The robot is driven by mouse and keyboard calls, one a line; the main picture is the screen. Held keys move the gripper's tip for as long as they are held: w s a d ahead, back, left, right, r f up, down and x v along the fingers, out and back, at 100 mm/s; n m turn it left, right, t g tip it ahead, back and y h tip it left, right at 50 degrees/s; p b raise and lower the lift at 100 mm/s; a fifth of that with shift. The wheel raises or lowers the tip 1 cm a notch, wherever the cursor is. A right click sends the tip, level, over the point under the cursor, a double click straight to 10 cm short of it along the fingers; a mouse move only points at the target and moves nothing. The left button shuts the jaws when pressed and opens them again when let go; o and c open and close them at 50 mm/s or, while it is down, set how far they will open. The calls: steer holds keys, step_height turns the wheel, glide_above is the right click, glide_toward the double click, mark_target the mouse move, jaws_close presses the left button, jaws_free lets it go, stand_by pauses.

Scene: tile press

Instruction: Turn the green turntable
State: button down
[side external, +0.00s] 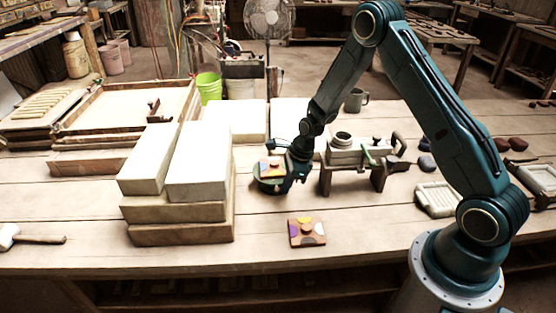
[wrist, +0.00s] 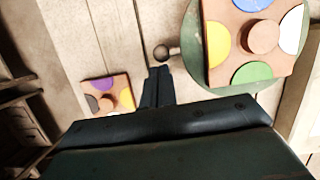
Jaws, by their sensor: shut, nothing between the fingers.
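The green turntable (wrist: 193,55) is a round disc at the upper right of the wrist view. A square tile (wrist: 232,68) with coloured half-round patches and a round central knob lies on it. A short rod with a ball-ended handle (wrist: 161,52) sticks out from the disc's left edge. My gripper (wrist: 157,72) is shut and empty, its fingertips just below the ball handle in that view; I cannot tell whether they touch it.
A second patterned tile (side external: 307,232) lies on the table in front, also in the wrist view (wrist: 107,96). Stacked white blocks (side external: 198,160) on wooden slabs stand left of the turntable. A press-like wooden stand (side external: 352,165) is close on the right. The front table area is mostly clear.

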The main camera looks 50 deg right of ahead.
steer(key=v, duration=1)
steer(key=shift+s+a, duration=0.15)
steer(key=shift+a, duration=0.1)
steer(key=s+a+r+n+t+h, duration=0.1)
steer(key=s+a+r+n, duration=0.2)
steer(key=s+r+n, duration=0.35)
steer(key=s+a+r+n+h, duration=0.15)
steer(key=s+r+n, duration=0.25)
steer(key=r+n, duration=0.5)
steer(key=s+a+r+n+t, duration=0.1)
steer(key=s+r+n, duration=0.3)
steer(key=s, duration=0.3)
steer(key=s+a+r+n+t, duration=0.1)
steer(key=s+a+r+n, duration=0.1)
steer(key=s+r+n, duration=0.2)
steer(key=shift+s+r+n, duration=0.15)
steer(key=shift+s+n, duration=1.4)
steer(key=shift+s, duration=0.7)
